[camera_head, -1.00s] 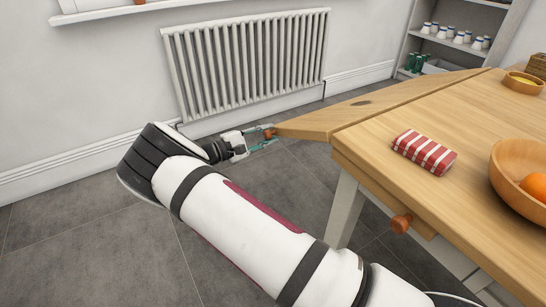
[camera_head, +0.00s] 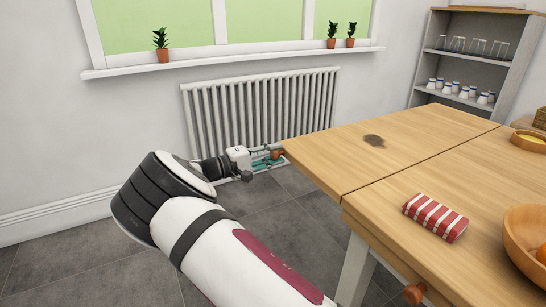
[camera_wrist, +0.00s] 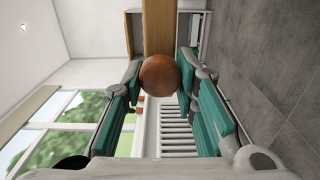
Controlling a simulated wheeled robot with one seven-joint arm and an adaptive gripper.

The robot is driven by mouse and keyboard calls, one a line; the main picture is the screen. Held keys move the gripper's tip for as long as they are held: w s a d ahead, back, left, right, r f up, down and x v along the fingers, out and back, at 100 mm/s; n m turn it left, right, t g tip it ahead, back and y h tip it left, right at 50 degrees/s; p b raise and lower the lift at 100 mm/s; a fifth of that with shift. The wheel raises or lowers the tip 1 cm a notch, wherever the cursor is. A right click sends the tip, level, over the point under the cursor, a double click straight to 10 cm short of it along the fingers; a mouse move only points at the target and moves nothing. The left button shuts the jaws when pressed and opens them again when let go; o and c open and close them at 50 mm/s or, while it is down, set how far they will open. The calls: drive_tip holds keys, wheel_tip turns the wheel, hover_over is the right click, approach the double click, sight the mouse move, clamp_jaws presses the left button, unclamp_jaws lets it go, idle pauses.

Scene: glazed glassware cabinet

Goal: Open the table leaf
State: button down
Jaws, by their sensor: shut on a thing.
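The table leaf (camera_head: 375,150) is a light wooden panel with a dark knot. It looks level with, or nearly level with, the main tabletop (camera_head: 480,190), with a thin seam between them. A round brown wooden knob (camera_head: 277,154) sits at the leaf's near left corner. My gripper (camera_head: 264,160) is at that corner, shut on the knob. In the wrist view the knob (camera_wrist: 158,75) is between the teal fingers, and the leaf's edge (camera_wrist: 160,25) runs away behind it.
A striped red and white cloth (camera_head: 436,216), a wooden bowl (camera_head: 528,240) and a small yellow-filled bowl (camera_head: 529,140) stand on the tabletop. A radiator (camera_head: 262,110) is behind my gripper. A glassware shelf (camera_head: 470,75) stands at the back right.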

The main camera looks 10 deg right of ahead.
drive_tip(key=shift+r, duration=0.4)
drive_tip(key=c, duration=1.3)
unclamp_jaws()
drive_tip(key=shift+r, duration=0.1)
drive_tip(key=shift+f, duration=0.25)
drive_tip(key=shift+s+a, duration=0.15)
drive_tip(key=shift+a, duration=0.3)
drive_tip(key=v, duration=1.1)
drive_tip(key=shift+r, duration=0.1)
